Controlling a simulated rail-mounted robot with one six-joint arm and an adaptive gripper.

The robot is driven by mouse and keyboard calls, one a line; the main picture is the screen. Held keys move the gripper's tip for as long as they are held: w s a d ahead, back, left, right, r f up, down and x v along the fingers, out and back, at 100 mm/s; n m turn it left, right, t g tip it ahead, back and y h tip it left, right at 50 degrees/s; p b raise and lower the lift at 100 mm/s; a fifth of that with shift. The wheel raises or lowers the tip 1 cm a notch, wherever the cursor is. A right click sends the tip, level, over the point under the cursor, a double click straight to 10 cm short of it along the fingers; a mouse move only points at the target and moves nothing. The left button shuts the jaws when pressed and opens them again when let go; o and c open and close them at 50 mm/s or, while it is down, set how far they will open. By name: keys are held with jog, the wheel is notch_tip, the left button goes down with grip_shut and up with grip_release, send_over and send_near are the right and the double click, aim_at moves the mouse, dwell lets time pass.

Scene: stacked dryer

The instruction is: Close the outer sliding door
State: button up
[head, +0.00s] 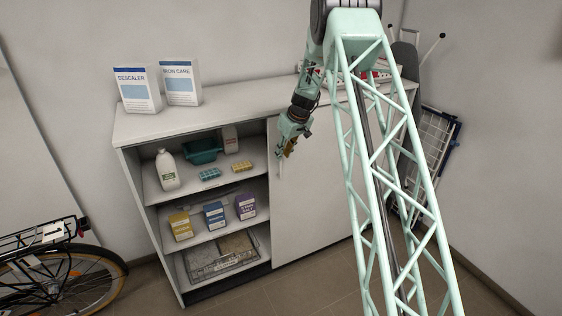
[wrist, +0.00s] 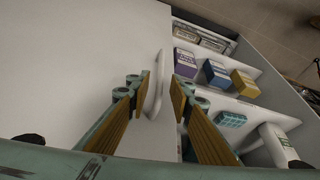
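The outer sliding door (head: 312,200) is a plain white panel covering the right part of the white cabinet; the left part is open. In the wrist view the door (wrist: 80,70) fills the left and the open shelves are at right. A white upright bar handle (wrist: 157,88) stands near the door's edge. My gripper (wrist: 157,92) is open, with one tan-padded finger on each side of the handle and visible gaps. Whether the fingertips reach around its full depth I cannot tell. In the head view my gripper (head: 288,151) is at the door's upper left edge.
The cabinet top (head: 215,112) holds a descaler box (head: 137,89) and an iron care box (head: 180,82). The open shelves hold a white bottle (head: 166,170), a teal basket (head: 202,150) and several boxes. A bicycle (head: 60,275) stands at left; a drying rack (head: 433,150) leans at right.

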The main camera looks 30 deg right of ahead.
jog(key=shift+x, duration=2.25)
grip_shut()
